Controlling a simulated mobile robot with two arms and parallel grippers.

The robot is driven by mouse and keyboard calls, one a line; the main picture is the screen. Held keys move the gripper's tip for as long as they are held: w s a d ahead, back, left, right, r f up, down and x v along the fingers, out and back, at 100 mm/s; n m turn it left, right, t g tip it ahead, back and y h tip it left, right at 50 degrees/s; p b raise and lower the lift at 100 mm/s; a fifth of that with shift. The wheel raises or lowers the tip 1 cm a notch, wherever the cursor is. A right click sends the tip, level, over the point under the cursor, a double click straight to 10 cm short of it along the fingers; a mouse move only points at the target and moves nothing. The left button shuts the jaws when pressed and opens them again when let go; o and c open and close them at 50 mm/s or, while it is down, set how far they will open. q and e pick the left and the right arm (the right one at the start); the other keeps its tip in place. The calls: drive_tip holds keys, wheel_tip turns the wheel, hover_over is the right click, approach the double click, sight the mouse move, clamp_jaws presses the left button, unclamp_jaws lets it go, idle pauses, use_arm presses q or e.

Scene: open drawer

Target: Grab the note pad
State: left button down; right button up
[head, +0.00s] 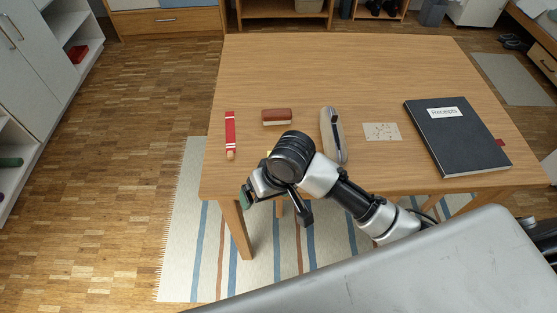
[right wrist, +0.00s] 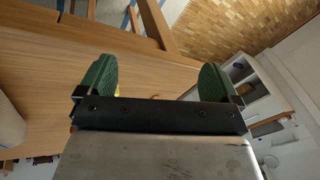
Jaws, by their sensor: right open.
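My right gripper (head: 275,205) is at the table's near edge, at the left end of my arm. In the right wrist view its two green finger pads (right wrist: 157,80) are wide apart with nothing between them. A small bit of something yellow (head: 269,153) shows on the table just behind my wrist and may be the note pad. Most of it is hidden by my wrist. In the right wrist view a sliver of yellow (right wrist: 118,93) shows beside the left finger. My left gripper is not in view.
The wooden table (head: 330,70) also holds a red-and-white stick-like item (head: 230,133), a brown eraser-like block (head: 277,116), a grey stapler-like item (head: 333,135), a speckled card (head: 382,132) and a black book (head: 455,135). The table's far half is clear.

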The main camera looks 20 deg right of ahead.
drive_tip(key=shift+m+g+h, duration=0.5)
drive_tip(key=shift+m+h, duration=0.2)
drive_tip(key=shift+h, duration=0.1)
drive_tip(key=w, duration=0.1)
drive_tip(key=w+d+r, duration=0.1)
drive_tip(key=w, duration=0.1)
drive_tip(key=w+r, duration=0.1)
drive_tip(key=w, duration=0.1)
drive_tip(key=shift+w+d+r, duration=0.1)
drive_tip(key=shift+w+d, duration=0.15)
drive_tip(key=shift+d, duration=0.1)
drive_tip(key=w+d+r+m+h, duration=0.2)
drive_tip(key=w+d+r+m, duration=0.1)
drive_tip(key=w+d+r, duration=0.15)
drive_tip(key=shift+m+g, duration=0.3)
drive_tip(key=shift+g, duration=0.1)
drive_tip(key=f, duration=0.3)
drive_tip(key=w+f, duration=0.1)
drive_tip(key=f, duration=0.1)
drive_tip(key=shift+d+f, duration=0.25)
drive_tip(key=shift+f, duration=0.05)
drive_tip(key=shift+w+f+b, duration=0.2)
drive_tip(key=shift+w+f, duration=0.05)
drive_tip(key=shift+f, duration=1.15)
drive_tip(key=shift+w+f+b, duration=0.15)
drive_tip(key=shift+w+f, duration=0.05)
drive_tip(key=shift+f, duration=1.15)
drive_tip(key=c, duration=1)
